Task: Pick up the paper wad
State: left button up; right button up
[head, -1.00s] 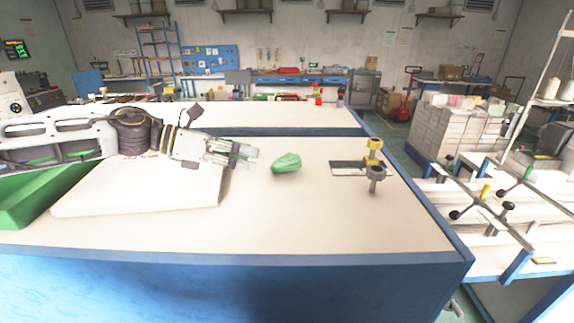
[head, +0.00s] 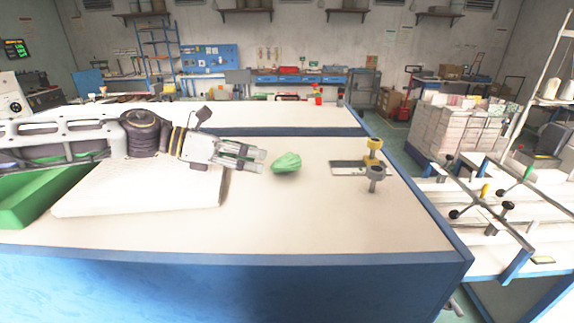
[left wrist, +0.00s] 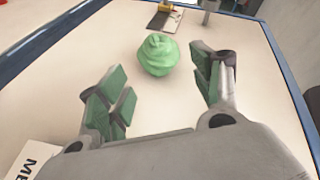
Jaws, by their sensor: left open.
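The paper wad (head: 286,163) is a crumpled light green lump on the white tabletop. My left gripper (head: 262,162) is just left of it in the head view, with its fingers pointing at it. In the left wrist view the wad (left wrist: 158,55) lies ahead of the open fingers (left wrist: 165,90), roughly centred between them and a little beyond their tips. The fingers have green pads, and nothing is between them. My right gripper is in neither view.
A white padded block (head: 140,190) lies under my left arm, beside a green bin (head: 35,195). Right of the wad are a dark flat plate (head: 350,168) and a yellow and grey clamp-like tool (head: 375,175). The front tabletop is clear.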

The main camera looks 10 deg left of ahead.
aim_at(271, 161)
pick_arm(q)
jog(key=shift+w+d, duration=0.1)
jog(key=shift+p+x, duration=0.6)
jog(key=shift+x, duration=1.75)
jog(key=c, duration=0.7)
